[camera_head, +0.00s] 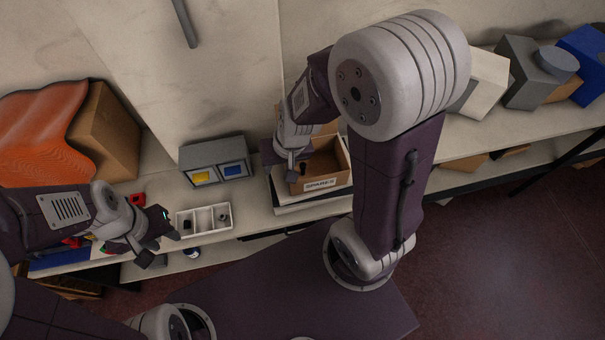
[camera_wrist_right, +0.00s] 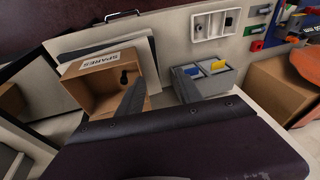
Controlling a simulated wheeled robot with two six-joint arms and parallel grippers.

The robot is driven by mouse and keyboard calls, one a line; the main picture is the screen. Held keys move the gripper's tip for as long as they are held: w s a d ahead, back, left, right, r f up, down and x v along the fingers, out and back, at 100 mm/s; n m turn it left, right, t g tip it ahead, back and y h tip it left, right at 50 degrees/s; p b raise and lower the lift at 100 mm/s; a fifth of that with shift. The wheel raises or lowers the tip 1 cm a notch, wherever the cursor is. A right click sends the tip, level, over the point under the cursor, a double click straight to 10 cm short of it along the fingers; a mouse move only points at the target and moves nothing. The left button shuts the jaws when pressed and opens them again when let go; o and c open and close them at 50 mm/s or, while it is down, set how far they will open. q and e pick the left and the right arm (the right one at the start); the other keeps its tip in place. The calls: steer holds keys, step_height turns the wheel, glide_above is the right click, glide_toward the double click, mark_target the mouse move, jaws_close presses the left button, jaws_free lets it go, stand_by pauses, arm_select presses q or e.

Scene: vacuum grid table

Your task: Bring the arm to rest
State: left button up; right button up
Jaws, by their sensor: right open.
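My right gripper (camera_wrist_right: 158,88) is open, its two dark fingers apart with nothing between them. In the head view the right gripper (camera_head: 291,172) hangs at the left side of the brown SPARES box (camera_head: 340,178). In the right wrist view that box (camera_wrist_right: 88,98) lies beyond the left finger, with a small dark item (camera_wrist_right: 125,77) inside. My left gripper (camera_head: 160,247) looks open and empty, left of a white compartment tray (camera_head: 205,233). Its fingertips are small and dark in the head view.
A grey two-part bin (camera_head: 213,150) with yellow and blue labels stands at the back. The white tray (camera_wrist_right: 213,39) holds small dark items. A brown carton (camera_head: 104,133) and orange sheet (camera_head: 40,125) are at left. Grey and blue blocks (camera_head: 535,73) stand at right.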

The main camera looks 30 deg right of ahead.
steer(key=s+d+n+g+h, duration=0.1)
steer(key=s+d+n, duration=0.1)
steer(key=s+d, duration=0.2)
steer(key=shift+s+g, duration=0.4)
steer(key=shift+s, duration=0.45)
steer(key=shift+f+b, duration=1.25)
